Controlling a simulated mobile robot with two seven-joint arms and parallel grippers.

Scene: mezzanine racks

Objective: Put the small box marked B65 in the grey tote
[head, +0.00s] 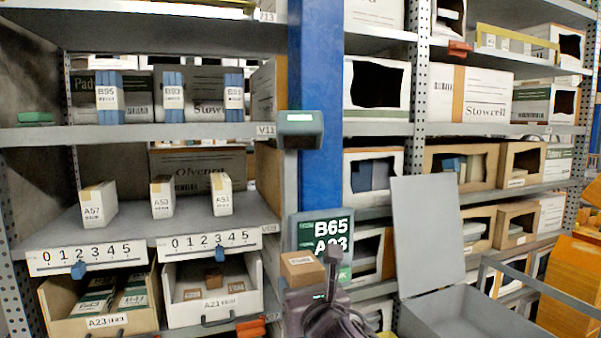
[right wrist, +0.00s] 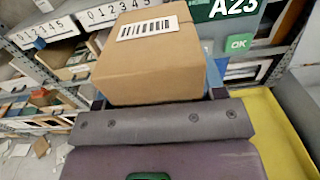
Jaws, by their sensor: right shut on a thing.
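My right gripper (head: 322,285) is shut on a small brown cardboard box (head: 300,268), held up in front of the rack post. In the right wrist view the same box (right wrist: 150,65) fills the upper middle, with a white barcode label on top. I cannot read its marking. The grey tote (head: 480,318) stands at the lower right, its grey lid panel (head: 428,230) upright at the back left. The box is left of the tote and apart from it. My left gripper is not in view.
A green screen (head: 325,235) reading B65 and A23 is behind the box; it also shows in the right wrist view (right wrist: 225,12). An open A23 bin (head: 100,310) and an A21 bin (head: 212,300) sit on the left rack. Orange-yellow containers (head: 570,285) stand right of the tote.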

